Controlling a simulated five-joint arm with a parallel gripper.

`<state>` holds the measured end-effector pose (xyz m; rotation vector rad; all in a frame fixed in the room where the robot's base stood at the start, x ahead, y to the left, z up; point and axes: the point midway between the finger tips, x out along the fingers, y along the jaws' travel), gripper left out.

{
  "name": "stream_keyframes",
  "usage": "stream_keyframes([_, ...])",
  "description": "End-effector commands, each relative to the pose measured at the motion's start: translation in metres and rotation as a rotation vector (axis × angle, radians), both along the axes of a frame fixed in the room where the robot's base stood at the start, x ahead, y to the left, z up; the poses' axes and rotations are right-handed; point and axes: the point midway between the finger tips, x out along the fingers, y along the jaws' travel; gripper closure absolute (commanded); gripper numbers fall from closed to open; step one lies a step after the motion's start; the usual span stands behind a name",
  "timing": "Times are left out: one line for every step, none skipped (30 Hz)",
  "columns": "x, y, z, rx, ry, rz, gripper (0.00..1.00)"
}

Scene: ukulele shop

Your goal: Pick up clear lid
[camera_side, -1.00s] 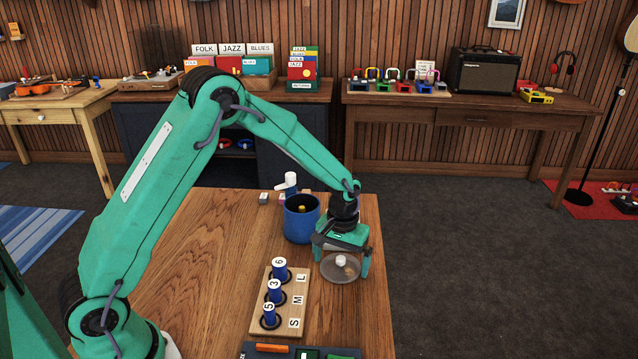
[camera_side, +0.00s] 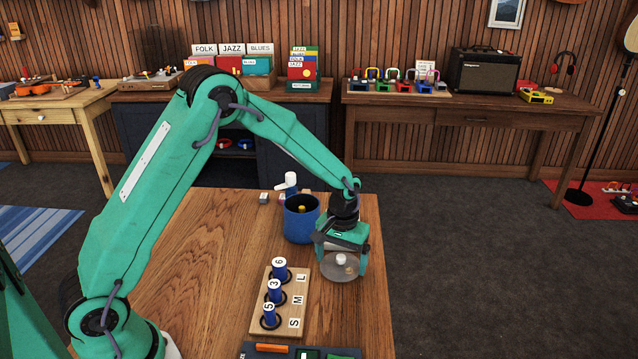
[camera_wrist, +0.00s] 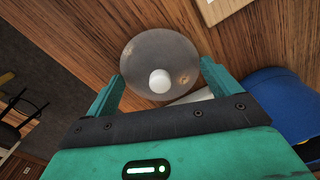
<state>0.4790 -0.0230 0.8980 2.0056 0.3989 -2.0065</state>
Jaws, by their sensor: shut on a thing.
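The clear lid (camera_side: 341,274) is a round see-through disc with a white knob on top, near the right edge of the wooden table. In the wrist view the lid (camera_wrist: 152,50) lies between my two green fingers, with the white knob (camera_wrist: 160,81) toward the palm. My gripper (camera_side: 342,264) is shut on the lid, one finger on each side. The gripper also shows in the wrist view (camera_wrist: 160,78). I cannot tell whether the lid is clear of the table.
A blue pot (camera_side: 302,222) stands just left of my gripper, with a white-topped bottle (camera_side: 289,184) behind it. A wooden board (camera_side: 287,311) with blue numbered pegs and S, M, L labels lies to the front left. The table's right edge is close by.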

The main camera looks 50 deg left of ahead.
Motion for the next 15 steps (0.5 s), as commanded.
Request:
stream_keyframes([0.001,0.0,0.004,0.0,-0.003,0.0,0.33])
stream_keyframes([0.001,0.0,0.006,-0.001,-0.004,0.0,0.33])
stream_keyframes([0.001,0.0,0.01,0.0,-0.004,0.0,0.33])
stream_keyframes([0.001,0.0,0.012,0.0,-0.003,0.0,0.33])
stream_keyframes([0.001,0.0,0.016,0.0,-0.003,0.0,0.33])
stream_keyframes([0.001,0.0,0.021,0.0,-0.004,0.0,0.33])
stream_keyframes([0.001,0.0,0.025,0.0,-0.005,0.0,0.33])
stream_keyframes([0.001,0.0,0.03,0.0,-0.004,0.0,0.33])
stream_keyframes([0.001,0.0,0.036,0.0,-0.005,0.0,0.33])
stream_keyframes([0.0,-0.001,0.041,0.0,-0.005,-0.001,0.33])
stream_keyframes([-0.004,-0.007,0.043,0.0,-0.002,-0.003,0.33])
stream_keyframes([-0.008,-0.013,0.046,0.0,-0.002,-0.005,0.33])
stream_keyframes([-0.01,-0.017,0.049,0.0,-0.003,-0.005,0.33])
stream_keyframes([-0.014,-0.022,0.052,0.0,-0.002,-0.004,0.33])
stream_keyframes([-0.017,-0.028,0.057,-0.001,-0.004,-0.006,0.33])
